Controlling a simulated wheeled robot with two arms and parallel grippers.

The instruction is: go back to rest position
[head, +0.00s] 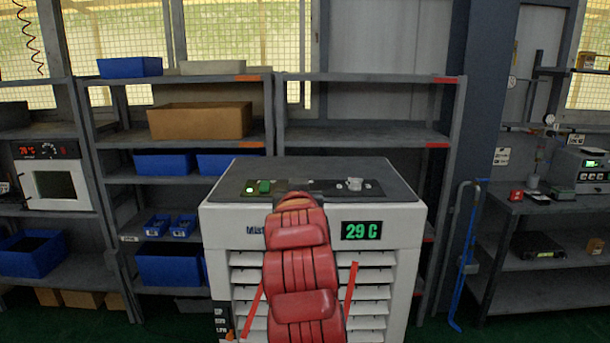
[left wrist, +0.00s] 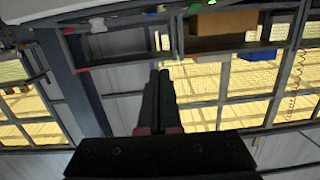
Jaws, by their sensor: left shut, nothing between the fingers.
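My left gripper (left wrist: 158,78) shows in the left wrist view, its two dark fingers together with nothing between them. It points out over open space toward the shelves and windows, which look upside down there. In the head view a red padded arm of mine rises from the bottom middle in front of the white machine; no gripper fingers can be made out at its end. My right gripper is in neither view.
The white machine (head: 222,226) with a 29 C display (head: 362,230) stands close in front. On its dark top are a green button (head: 265,186) and a pale knob (head: 354,184). Shelves with blue bins (head: 130,67) and a brown box (head: 200,121) stand behind.

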